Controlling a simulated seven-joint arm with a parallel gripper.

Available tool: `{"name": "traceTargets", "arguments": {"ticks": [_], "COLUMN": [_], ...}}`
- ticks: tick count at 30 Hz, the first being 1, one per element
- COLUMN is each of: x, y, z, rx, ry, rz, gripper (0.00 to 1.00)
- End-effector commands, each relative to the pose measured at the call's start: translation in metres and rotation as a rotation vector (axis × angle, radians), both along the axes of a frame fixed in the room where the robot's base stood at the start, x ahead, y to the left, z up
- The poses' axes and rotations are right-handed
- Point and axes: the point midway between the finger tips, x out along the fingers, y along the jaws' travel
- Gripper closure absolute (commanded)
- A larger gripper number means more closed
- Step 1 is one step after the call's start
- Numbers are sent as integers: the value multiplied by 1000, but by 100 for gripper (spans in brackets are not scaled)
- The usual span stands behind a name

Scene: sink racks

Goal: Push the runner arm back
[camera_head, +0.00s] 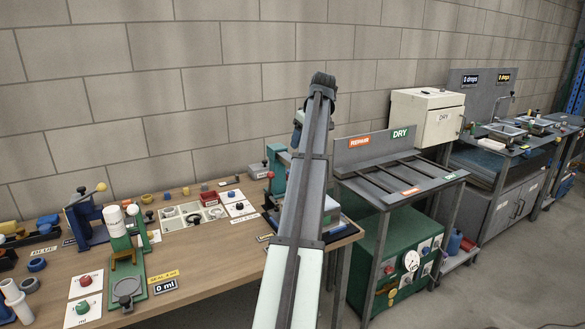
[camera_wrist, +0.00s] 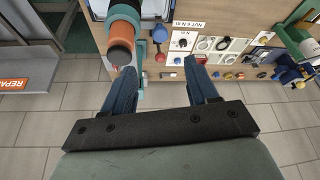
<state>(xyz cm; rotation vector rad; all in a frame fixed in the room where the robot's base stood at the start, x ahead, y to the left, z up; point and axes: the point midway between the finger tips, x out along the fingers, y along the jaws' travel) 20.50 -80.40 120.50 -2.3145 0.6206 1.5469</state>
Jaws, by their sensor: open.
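I cannot make out for certain which part is the runner arm. A teal device (camera_head: 276,172) stands at the right end of the wooden bench, partly hidden behind my arm in the head view. In the wrist view a teal post (camera_wrist: 141,58) and an orange and black cylinder (camera_wrist: 121,42) lie at the upper left, near the left fingertip. My gripper (camera_wrist: 160,66) is open, its two blue fingers spread wide with nothing between them. Whether the left finger touches the cylinder or post cannot be told. In the head view my fingers are not clearly visible.
The wooden bench (camera_head: 205,262) holds a green stand (camera_head: 127,262), a blue press (camera_head: 86,222) and several small parts on cards. A grey rack (camera_head: 400,176) with REPAIR and DRY labels stands to the right. A block wall (camera_head: 215,110) closes off the back.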

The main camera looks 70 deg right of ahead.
Motion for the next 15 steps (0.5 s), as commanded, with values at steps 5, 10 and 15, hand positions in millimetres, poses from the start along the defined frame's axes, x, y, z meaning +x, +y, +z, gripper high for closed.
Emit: {"name": "traceTargets", "arguments": {"ticks": [5, 10, 15], "x": [10, 20, 29], "y": [-4, -10, -16], "z": [-26, -54, -81], "rx": [2, 1, 1], "ry": [0, 1, 0], "rz": [1, 1, 0], "gripper": [42, 42, 42]}}
